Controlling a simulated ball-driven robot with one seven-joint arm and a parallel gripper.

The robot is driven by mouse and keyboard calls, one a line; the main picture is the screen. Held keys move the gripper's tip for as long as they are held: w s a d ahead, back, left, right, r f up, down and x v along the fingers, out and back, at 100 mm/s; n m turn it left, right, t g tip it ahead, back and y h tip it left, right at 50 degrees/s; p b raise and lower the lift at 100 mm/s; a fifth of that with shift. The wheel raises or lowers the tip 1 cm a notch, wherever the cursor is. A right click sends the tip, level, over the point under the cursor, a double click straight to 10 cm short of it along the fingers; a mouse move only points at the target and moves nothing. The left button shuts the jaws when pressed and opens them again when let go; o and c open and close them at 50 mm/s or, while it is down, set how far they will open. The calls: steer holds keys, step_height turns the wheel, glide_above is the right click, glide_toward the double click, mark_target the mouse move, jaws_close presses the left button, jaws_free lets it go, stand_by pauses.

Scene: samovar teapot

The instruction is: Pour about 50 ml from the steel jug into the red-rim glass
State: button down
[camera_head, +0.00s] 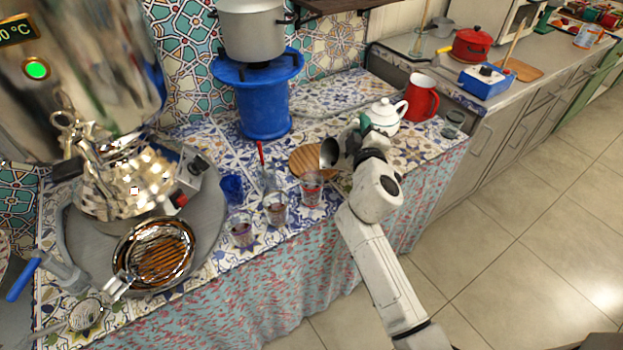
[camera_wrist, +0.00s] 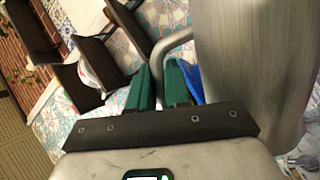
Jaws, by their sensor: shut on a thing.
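The steel jug (camera_head: 329,153) is held up over the tiled counter, its dark mouth turned to the left, so it looks tilted. My gripper (camera_head: 364,128) is at its right; its green finger pads (camera_wrist: 160,85) are shut on the jug's handle in the wrist view, with the jug's grey wall (camera_wrist: 245,65) filling the right side. A small glass with reddish colour (camera_head: 311,189), seemingly the red-rim glass, stands just below and left of the jug. No stream is visible. The level inside the jug cannot be seen.
Two more glasses (camera_head: 276,209) (camera_head: 241,231) and a blue cup (camera_head: 232,188) stand left. A round wooden board (camera_head: 309,160) lies behind the jug. A large samovar (camera_head: 125,185) is left.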

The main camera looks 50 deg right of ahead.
steer(key=shift+w+a+r+n+b, duration=0.3)
steer(key=shift+a+r+n, duration=0.3)
steer(key=shift+r+n, duration=0.15)
stand_by(2.4)
steer(key=shift+d, duration=0.1)
steer(key=d+f+m, duration=0.1)
steer(key=s+d+f+m+y+p, duration=0.1)
steer(key=f+m, duration=0.1)
steer(key=d+f+m+p, duration=0.1)
steer(key=f, duration=0.1)
steer(key=shift+s+d+m+g+y, duration=0.2)
steer(key=shift+s+m+g+y, duration=0.1)
steer(key=shift+m, duration=0.05)
steer(key=shift+s+d+f+m+p, duration=0.1)
steer(key=shift+d+f+m+p, duration=0.1)
steer(key=shift+f, duration=0.15)
steer(key=shift+s+d+f+m+p, duration=0.1)
steer(key=shift+f+p, duration=0.1)
steer(key=shift+f, duration=0.1)
stand_by(1.0)
